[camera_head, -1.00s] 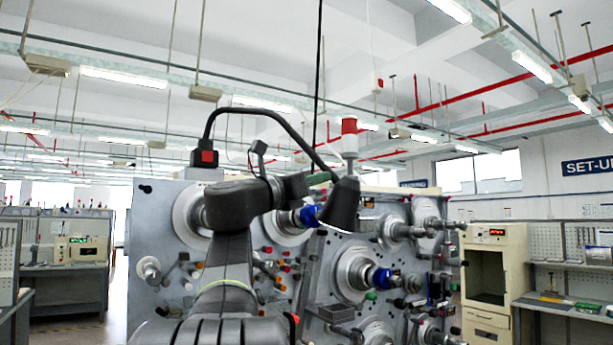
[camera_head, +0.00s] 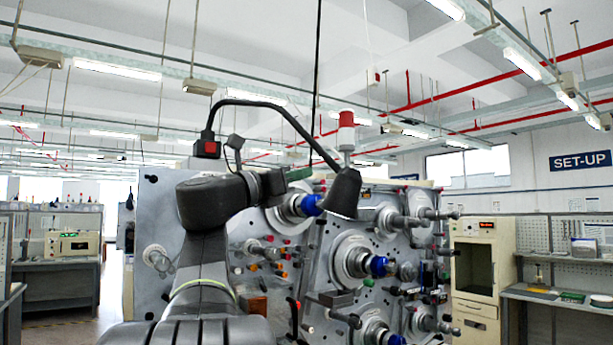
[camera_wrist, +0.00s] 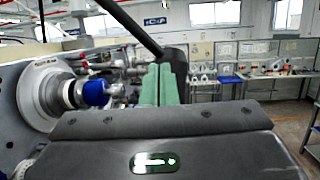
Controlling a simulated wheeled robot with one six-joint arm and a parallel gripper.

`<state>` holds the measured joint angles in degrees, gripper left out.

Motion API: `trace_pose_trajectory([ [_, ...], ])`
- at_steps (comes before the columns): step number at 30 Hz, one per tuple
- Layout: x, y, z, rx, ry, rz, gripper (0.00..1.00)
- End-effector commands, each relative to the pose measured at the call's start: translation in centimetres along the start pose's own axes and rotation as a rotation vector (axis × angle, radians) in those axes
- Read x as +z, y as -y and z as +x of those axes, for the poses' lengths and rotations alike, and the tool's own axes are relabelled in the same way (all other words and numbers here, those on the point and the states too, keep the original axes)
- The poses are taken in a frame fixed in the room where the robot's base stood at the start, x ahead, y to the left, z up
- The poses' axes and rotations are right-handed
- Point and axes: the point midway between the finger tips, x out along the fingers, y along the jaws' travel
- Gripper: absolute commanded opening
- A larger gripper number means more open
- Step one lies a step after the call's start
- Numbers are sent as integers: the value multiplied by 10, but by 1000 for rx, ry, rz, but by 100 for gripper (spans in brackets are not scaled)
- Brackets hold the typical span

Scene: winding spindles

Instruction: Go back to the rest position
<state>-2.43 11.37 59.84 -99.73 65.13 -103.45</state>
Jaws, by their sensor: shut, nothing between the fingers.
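My gripper (camera_head: 298,174) shows in the head view as a small green tip at the end of my dark arm, in front of the upper part of the spindle machine (camera_head: 145,225). In the wrist view its two green fingers (camera_wrist: 160,84) are closed together, with nothing between them. A spindle with a blue collar (camera_wrist: 94,92) stands to the left of the fingers, apart from them. In the head view, blue-collared spindles (camera_head: 378,266) project from the machine's face. My arm hides part of the machine's left side.
A black lamp head (camera_head: 343,192) on a bent black neck hangs just right of my gripper; its neck also crosses the wrist view (camera_wrist: 132,28). A beige cabinet (camera_head: 473,262) and a workbench (camera_head: 565,300) stand at the right. Open floor (camera_wrist: 287,128) shows at right in the wrist view.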

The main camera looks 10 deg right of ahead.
Motion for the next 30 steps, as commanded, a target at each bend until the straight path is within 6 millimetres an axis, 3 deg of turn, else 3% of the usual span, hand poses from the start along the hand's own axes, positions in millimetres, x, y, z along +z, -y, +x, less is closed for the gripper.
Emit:
trace_pose_trajectory([
  [6,-2,4,-38,3,1,2,0],
  [12,-1,7,-60,2,0,0,0],
  [20,0,8,-66,0,0,0,0],
  [30,1,7,-60,-2,0,-1,0],
])
